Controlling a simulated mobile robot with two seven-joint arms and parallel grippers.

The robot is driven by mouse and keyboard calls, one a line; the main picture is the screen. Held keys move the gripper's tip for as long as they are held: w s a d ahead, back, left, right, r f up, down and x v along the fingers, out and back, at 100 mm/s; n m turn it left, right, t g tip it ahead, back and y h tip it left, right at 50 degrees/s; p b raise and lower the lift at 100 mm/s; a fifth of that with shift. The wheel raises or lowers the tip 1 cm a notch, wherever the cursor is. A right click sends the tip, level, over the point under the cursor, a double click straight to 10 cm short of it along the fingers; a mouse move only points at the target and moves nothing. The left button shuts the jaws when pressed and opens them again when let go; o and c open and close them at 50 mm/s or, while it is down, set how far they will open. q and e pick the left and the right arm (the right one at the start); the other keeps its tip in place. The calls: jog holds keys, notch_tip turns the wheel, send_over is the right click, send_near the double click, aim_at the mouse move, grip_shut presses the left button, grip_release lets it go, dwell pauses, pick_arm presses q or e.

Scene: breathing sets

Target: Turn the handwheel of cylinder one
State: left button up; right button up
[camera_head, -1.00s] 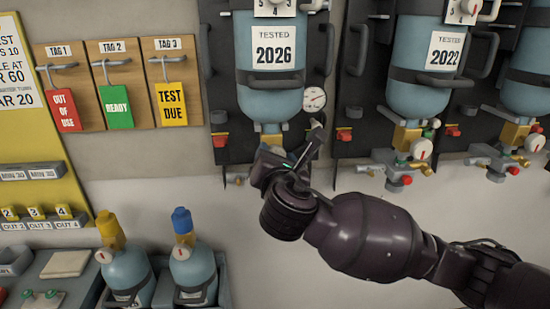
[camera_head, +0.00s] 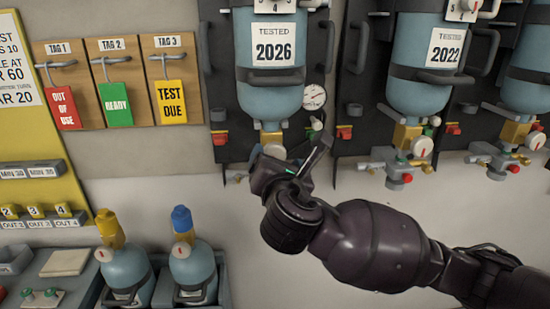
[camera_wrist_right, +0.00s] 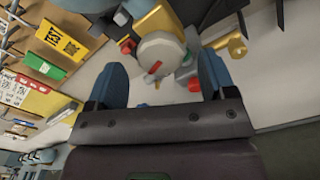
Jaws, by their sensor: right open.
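Cylinder one appears to be the blue cylinder (camera_head: 270,95) with the "TESTED 2026" label, hanging upside down on a dark panel. Its brass valve (camera_head: 271,139) shows just below it, and the rest of the valve is hidden behind my right gripper (camera_head: 292,172). In the right wrist view, a round pale handwheel (camera_wrist_right: 160,52) with a red mark sits in front of my open right gripper (camera_wrist_right: 162,78). The wheel lies just beyond and between the two blue fingertips, and I cannot tell whether they touch it. My left gripper is out of view.
A pressure gauge (camera_head: 314,97) and a red fitting (camera_head: 220,139) flank the valve. More cylinders with valves hang to the right, such as the "2022" one (camera_head: 420,95). Hanging tags (camera_head: 116,104) are at left, and small bottles (camera_head: 193,270) stand below. The wall at lower centre is bare.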

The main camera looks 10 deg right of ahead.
aim_at(273, 154)
jog(key=s, duration=0.8)
jog(key=shift+b, duration=0.45)
jog(key=w+n, duration=0.2)
jog(key=w, duration=0.2)
jog(key=w+n+p, duration=0.1)
jog(key=w+n, duration=0.1)
jog(key=w, duration=0.2)
jog(key=w+n+p, duration=0.1)
jog(key=w+n, duration=0.1)
jog(key=w, duration=0.3)
jog(key=shift+f, duration=0.2)
jog(key=shift+c, duration=0.2)
jog(key=c, duration=0.9)
